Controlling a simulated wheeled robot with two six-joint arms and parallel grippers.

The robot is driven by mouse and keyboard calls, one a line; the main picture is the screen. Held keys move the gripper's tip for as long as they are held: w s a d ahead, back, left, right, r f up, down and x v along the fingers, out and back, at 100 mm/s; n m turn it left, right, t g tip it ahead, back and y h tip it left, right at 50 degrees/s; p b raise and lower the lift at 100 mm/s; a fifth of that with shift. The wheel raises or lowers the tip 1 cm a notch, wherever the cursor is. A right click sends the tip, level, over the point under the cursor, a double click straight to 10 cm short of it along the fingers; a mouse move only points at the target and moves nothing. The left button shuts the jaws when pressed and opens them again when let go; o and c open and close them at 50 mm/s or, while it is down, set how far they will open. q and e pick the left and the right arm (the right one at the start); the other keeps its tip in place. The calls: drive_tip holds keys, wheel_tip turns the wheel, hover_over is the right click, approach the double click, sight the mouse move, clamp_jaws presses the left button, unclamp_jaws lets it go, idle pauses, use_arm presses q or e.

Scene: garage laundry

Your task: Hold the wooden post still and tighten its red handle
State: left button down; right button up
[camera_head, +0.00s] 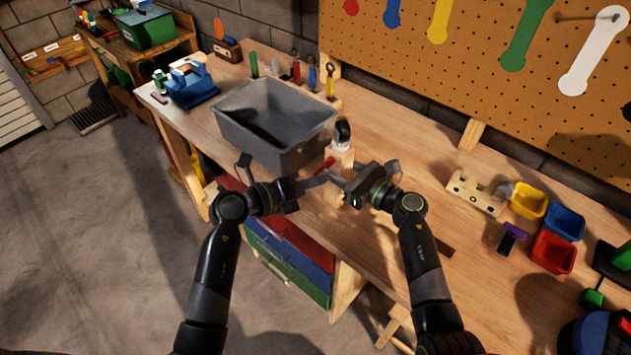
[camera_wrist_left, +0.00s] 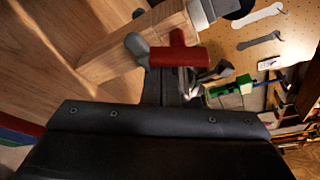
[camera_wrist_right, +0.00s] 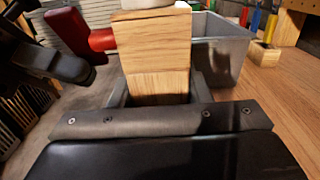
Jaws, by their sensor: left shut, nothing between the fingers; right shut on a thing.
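The wooden post (camera_head: 343,158) stands upright on the workbench with a pale grey and black top piece. Its red handle (camera_head: 326,164) sticks out to the left, and shows as a red T-bar (camera_wrist_left: 175,53) beside the post (camera_wrist_left: 125,50) in the left wrist view. My right gripper (camera_head: 341,180) is shut on the post, whose wood (camera_wrist_right: 155,60) fills the space between the fingers in the right wrist view. My left gripper (camera_head: 318,181) is shut and empty, its tips close by the red handle; I cannot tell whether they touch it.
A grey bin (camera_head: 290,150) stands just behind and left of the post. A drilled wooden block (camera_head: 474,192) and yellow, blue and red bins (camera_head: 553,252) lie at the right. Tools stand along the wall. The bench right of my right gripper is mostly clear.

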use_arm(q)
drive_tip(key=shift+w+a+r+m+y, duration=0.1)
drive_tip(key=shift+a+m+y, duration=0.1)
drive_tip(key=shift+m, duration=0.25)
drive_tip(key=shift+w+a+m+y, duration=0.1)
drive_tip(key=shift+m+y, duration=0.1)
drive_tip(key=shift+m, duration=0.25)
drive_tip(key=shift+w, duration=0.1)
idle(0.3)
